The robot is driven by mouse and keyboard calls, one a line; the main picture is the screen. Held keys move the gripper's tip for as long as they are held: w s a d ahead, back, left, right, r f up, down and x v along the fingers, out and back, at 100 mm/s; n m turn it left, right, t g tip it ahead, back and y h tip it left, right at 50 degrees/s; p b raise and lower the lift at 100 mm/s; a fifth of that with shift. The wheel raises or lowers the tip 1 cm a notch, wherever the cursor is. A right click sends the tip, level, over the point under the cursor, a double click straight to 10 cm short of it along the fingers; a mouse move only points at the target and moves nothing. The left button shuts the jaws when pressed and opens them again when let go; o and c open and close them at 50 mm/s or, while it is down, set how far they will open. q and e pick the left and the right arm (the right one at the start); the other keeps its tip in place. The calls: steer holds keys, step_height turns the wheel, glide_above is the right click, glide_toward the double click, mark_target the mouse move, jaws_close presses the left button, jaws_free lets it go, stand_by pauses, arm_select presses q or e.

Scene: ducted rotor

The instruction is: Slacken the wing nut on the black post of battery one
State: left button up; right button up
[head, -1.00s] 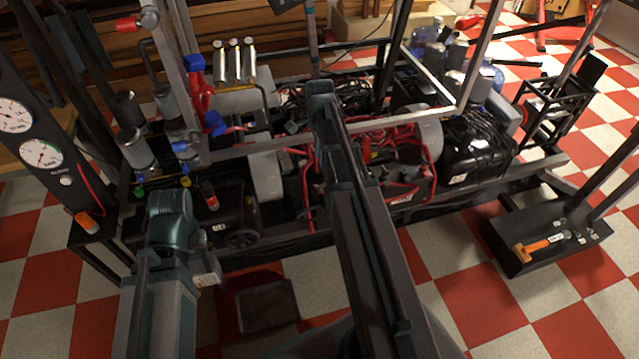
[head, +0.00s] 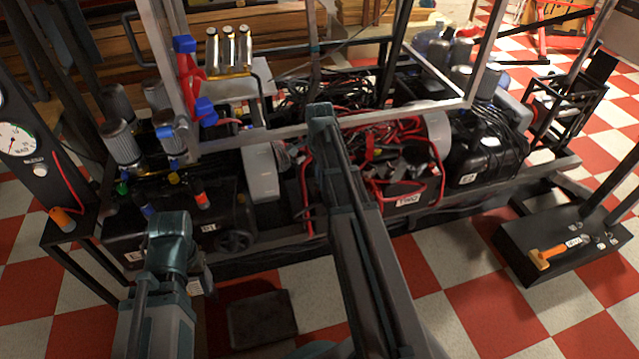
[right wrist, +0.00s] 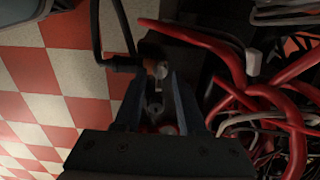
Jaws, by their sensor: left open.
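In the right wrist view my right gripper (right wrist: 158,88) points down, its two dark fingers standing either side of a small brown-and-metal fitting (right wrist: 160,69) beside red cables. I cannot tell whether this is the wing nut on the black post, or whether the fingers press on it. In the head view my right arm hides that gripper. A black box with a white label (head: 407,201) and red cables, perhaps a battery, stands right of that arm. My left gripper (head: 207,276), mostly hidden by its own arm, is low at the left and apart from the rig.
Red cables (right wrist: 288,100) crowd the right side of the wrist view. A silver frame rail (head: 330,128) crosses above the rig. A gauge panel (head: 22,140) stands at the left.

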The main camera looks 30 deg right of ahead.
jaws_close()
stand_by(0.6)
steer(key=n, duration=0.3)
steer(key=shift+n, duration=0.4)
steer(key=n, duration=0.3)
steer(key=shift+n, duration=0.4)
steer(key=n, duration=1.2)
steer(key=shift+n, duration=0.7)
